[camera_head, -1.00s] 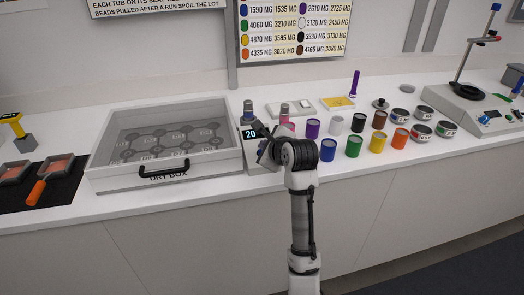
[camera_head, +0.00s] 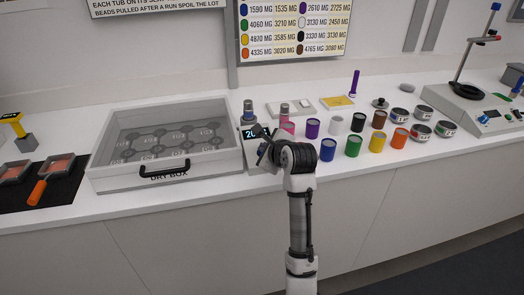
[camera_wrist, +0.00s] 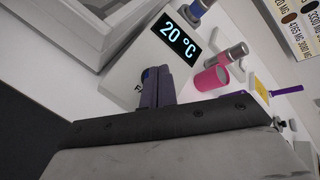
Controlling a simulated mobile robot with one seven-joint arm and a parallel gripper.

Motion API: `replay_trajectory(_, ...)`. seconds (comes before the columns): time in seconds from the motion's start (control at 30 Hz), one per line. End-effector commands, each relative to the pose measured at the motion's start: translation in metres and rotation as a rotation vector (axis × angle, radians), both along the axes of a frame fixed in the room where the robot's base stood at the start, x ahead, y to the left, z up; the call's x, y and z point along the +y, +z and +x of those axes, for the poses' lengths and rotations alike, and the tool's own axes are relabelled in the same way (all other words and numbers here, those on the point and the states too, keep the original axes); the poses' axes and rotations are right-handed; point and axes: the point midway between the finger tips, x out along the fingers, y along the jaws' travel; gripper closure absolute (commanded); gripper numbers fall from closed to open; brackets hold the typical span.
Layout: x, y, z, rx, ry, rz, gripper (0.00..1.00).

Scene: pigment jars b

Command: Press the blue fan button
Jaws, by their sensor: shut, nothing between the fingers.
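The control panel (camera_wrist: 126,77) is a pale housing at the right side of the dry box, with a dark display (camera_wrist: 176,38) reading 20 °C. In the head view the display (camera_head: 249,134) is partly covered by my gripper (camera_head: 263,142). In the wrist view my gripper (camera_wrist: 157,78) is shut and empty, with its tips over the panel below the display. A small patch of the blue fan button (camera_wrist: 146,74) shows at the fingertips. Most of the button and its label, of which an "F" shows, is hidden. I cannot tell whether the tips touch it.
The dry box (camera_head: 165,165) with its black handle stands left of the panel. A blue bottle (camera_head: 248,112), a pink bottle (camera_head: 284,112) and a pink jar (camera_head: 288,128) stand close behind and right. Several coloured jars stand further right.

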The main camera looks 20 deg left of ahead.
Motion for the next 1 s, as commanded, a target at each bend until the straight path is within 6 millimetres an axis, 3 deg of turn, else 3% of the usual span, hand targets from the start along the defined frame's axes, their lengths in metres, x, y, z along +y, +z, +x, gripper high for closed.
replay_trajectory(0.5,0.001,-0.004,0.001,0.000,0.000,0.000,1.00)
replay_trajectory(1.0,-0.002,0.014,-0.003,0.000,0.001,-0.001,1.00)
